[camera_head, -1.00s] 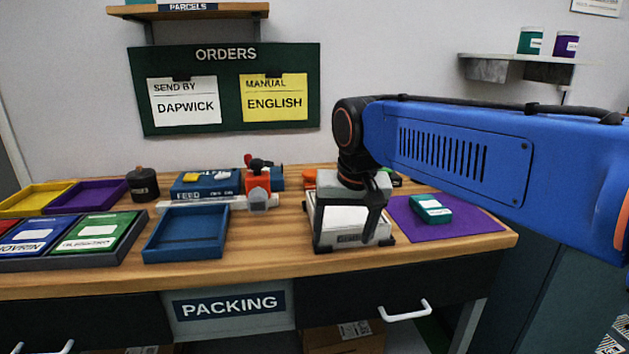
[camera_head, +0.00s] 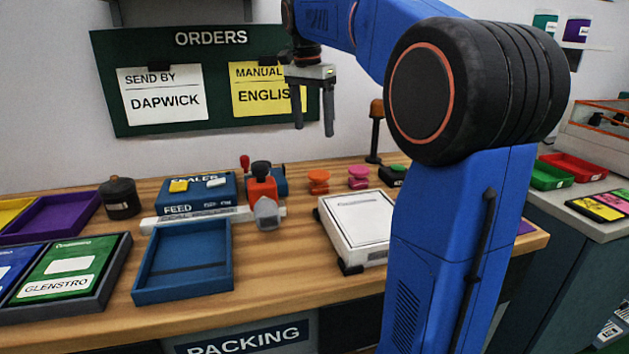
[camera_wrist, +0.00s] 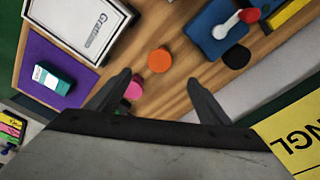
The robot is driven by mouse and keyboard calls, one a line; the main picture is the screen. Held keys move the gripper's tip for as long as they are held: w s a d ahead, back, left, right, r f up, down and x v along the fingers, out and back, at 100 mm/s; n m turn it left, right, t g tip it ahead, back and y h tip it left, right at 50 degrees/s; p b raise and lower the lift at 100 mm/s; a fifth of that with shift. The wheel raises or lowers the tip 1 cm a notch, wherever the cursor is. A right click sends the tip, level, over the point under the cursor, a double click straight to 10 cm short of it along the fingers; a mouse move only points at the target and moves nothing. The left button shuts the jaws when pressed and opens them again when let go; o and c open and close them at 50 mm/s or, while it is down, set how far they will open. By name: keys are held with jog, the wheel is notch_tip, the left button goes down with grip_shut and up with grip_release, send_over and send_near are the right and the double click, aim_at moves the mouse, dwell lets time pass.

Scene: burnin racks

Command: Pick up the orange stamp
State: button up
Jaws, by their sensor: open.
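The orange stamp (camera_head: 318,181) stands upright on the wooden bench, left of a pink stamp (camera_head: 359,177) and behind the white scale. In the wrist view the orange stamp (camera_wrist: 159,61) shows from above as a round disc, beyond and between my fingertips. The pink stamp (camera_wrist: 133,91) is partly hidden by the left finger there. My gripper (camera_head: 313,130) is open and empty, pointing down, high above the bench in front of the orders board. It also shows in the wrist view (camera_wrist: 160,78).
The white scale (camera_head: 358,222) is in front of the stamps. The sealer (camera_head: 197,193) and a red-handled device (camera_head: 262,190) stand to the left. A dark post with an amber top (camera_head: 376,130) rises behind the pink stamp. A blue tray (camera_head: 184,262) lies at the front.

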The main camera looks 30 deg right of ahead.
send_near(319, 174)
jog(key=f, duration=0.5)
jog(key=shift+w+d+f, duration=0.1)
jog(key=shift+d+f, duration=0.1)
jog(key=shift+w+d+f, duration=0.1)
jog(key=shift+d+f, duration=0.05)
jog(key=shift+f, duration=0.75)
jog(key=shift+d+f, duration=0.2)
jog(key=shift+f, duration=0.65)
jog(key=shift+w+d+f, duration=0.1)
jog(key=shift+d+f, duration=0.05)
jog(key=shift+f, duration=0.75)
jog(key=shift+c, duration=0.6)
jog(key=c, duration=1)
